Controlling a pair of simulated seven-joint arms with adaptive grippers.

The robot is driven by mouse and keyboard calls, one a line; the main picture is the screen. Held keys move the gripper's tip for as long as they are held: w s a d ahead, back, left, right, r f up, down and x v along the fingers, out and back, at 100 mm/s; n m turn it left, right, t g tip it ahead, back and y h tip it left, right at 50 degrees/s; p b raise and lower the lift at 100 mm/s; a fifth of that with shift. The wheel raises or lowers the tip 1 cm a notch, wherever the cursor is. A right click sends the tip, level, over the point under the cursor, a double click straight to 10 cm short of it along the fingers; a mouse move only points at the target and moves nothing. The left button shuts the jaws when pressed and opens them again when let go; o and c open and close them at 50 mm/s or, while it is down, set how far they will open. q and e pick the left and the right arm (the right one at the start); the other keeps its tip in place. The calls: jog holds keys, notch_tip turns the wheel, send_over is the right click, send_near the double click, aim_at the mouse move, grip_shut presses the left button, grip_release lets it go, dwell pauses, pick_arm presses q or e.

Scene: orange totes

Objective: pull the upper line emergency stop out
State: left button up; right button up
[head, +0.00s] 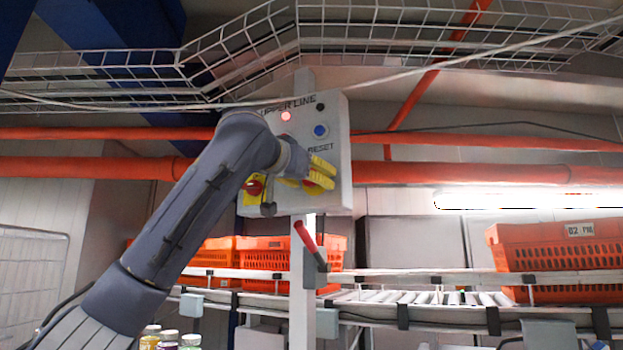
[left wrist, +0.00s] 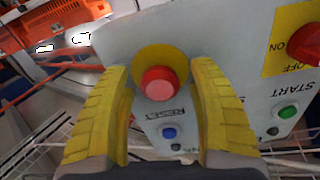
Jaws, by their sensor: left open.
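The upper line emergency stop (left wrist: 158,83) is a red mushroom button on a round yellow plate. In the left wrist view it sits between the two yellow fingers of my left gripper (left wrist: 161,76), with a gap on each side. In the head view my left gripper (head: 321,172) is at the lower right of the grey control box (head: 335,125), open, and it mostly covers the emergency stop. The box is marked UPPER LINE. I cannot tell from the view how far the button stands out. My right gripper is not in view.
A blue reset button (left wrist: 169,132), a green start button (left wrist: 287,111) and a red on/off switch (left wrist: 306,44) are on the same box. A red-handled lever (head: 305,236) is below it. Orange totes (head: 555,262) stand on the conveyor behind. Wire cable trays run above.

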pick_arm(q)
jog(key=shift+o, duration=0.2)
grip_shut()
dwell(0.4)
